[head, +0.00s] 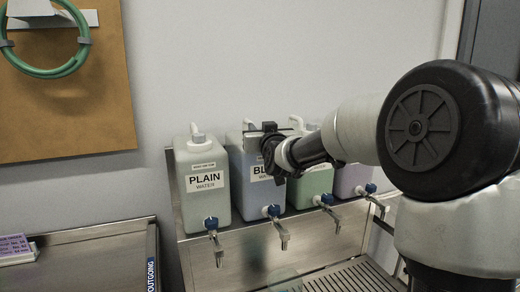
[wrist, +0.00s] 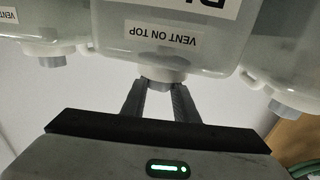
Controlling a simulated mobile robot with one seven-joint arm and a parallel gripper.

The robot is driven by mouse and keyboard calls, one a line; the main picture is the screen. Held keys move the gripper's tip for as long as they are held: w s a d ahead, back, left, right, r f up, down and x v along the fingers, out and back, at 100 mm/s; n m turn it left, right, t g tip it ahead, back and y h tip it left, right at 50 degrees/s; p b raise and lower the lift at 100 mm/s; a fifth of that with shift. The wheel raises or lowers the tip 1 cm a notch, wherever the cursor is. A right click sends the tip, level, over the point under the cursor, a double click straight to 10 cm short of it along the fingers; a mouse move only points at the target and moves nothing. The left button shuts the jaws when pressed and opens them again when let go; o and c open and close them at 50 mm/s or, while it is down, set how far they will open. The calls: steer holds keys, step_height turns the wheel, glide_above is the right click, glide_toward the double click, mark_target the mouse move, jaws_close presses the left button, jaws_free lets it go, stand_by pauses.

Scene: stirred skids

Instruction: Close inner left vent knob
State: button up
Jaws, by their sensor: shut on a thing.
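The inner left jug (head: 243,203) is bluish, with a label that begins "BL", partly hidden behind my arm. My gripper (head: 262,137) is at the top of this jug in the head view, and the vent knob is hidden there. In the wrist view the jug appears upside down, with a "VENT ON TOP" label. Its grey vent knob (wrist: 161,76) sits between the two fingertips of my gripper (wrist: 160,88), which is shut on it. I cannot tell how far the knob is turned.
A "PLAIN WATER" jug (head: 203,197) stands to the left. A green jug (head: 314,186) and a purple jug (head: 350,180) stand to the right. Taps with blue handles (head: 271,211) stick out in front, above a metal drip grate (head: 355,277). Neighbouring knobs (wrist: 281,107) show close by.

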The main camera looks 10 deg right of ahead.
steer(key=shift+a+m+h, duration=0.35)
steer(key=shift+m+h, duration=0.45)
steer(key=shift+h, duration=0.4)
steer(key=m+h+p, duration=0.1)
steer(key=h+p, duration=0.1)
steer(key=m+g+h+p, duration=0.1)
steer(key=h+p, duration=0.1)
steer(key=shift+r, duration=0.3)
steer(key=m+h+p, duration=0.1)
steer(key=p, duration=0.1)
steer(key=m+g+h+p, duration=0.1)
steer(key=h+p, duration=0.1)
steer(key=shift+d+f+m+g, duration=0.1)
steer(key=shift+d+m+g, duration=0.05)
steer(key=shift+m+g, duration=0.2)
steer(key=m+g+h+p, duration=0.2)
steer(key=h+p, duration=0.1)
steer(key=shift+d+f+m, duration=0.15)
steer(key=shift+f+m, duration=0.05)
steer(key=shift+m, duration=0.05)
steer(key=shift+f+h, duration=0.1)
steer(key=shift+h, duration=0.3)
steer(key=o, duration=1.1)
